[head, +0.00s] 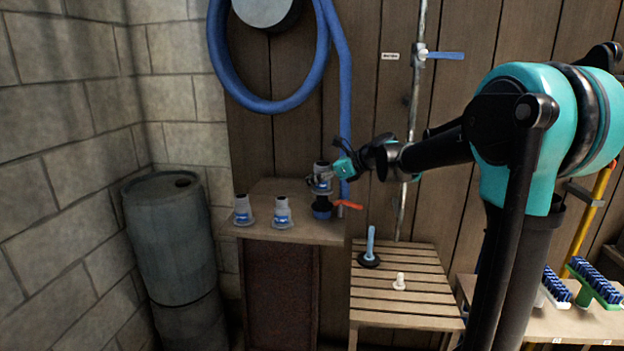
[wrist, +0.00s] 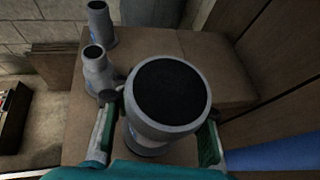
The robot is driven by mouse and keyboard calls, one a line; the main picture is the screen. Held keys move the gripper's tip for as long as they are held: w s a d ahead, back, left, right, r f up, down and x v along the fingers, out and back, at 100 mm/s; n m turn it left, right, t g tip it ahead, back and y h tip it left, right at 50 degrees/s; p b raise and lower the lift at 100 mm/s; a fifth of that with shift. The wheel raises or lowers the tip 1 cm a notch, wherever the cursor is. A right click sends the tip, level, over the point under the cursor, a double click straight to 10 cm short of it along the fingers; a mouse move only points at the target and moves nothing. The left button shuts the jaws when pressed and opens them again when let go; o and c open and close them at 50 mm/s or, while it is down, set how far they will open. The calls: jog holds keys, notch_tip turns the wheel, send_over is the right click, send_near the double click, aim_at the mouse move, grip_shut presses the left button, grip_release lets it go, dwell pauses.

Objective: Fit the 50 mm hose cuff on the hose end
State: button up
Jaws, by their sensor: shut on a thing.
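My gripper (head: 337,172) is shut on a grey cuff with a blue band (head: 321,176). In the wrist view the green-padded jaws (wrist: 162,112) close on both sides of this cuff (wrist: 147,129), whose wide, dark round mouth faces the camera. In the head view the cuff is upright, right above a black and blue fitting (head: 321,208), perhaps the hose end; I cannot tell whether they touch. Two similar cuffs, one at the left (head: 242,210) and one nearer the middle (head: 282,214), stand on the wooden box top. The cuff sizes are not readable.
A blue hose (head: 345,100) hangs coiled on the wall and runs down behind my gripper. A red lever (head: 348,204) sits beside the fitting. A slatted stand (head: 405,308) with a plunger-like tool (head: 370,250) is at right, a grey barrel (head: 170,240) at left.

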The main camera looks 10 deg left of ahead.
jog(key=shift+f, duration=0.4)
jog(key=shift+f, duration=0.75)
jog(key=shift+f, duration=0.15)
dwell(0.4)
jog(key=shift+f, duration=0.55)
jog(key=shift+f, duration=0.35)
dwell(0.6)
jog(key=o, duration=1.4)
jog(key=shift+o, duration=0.5)
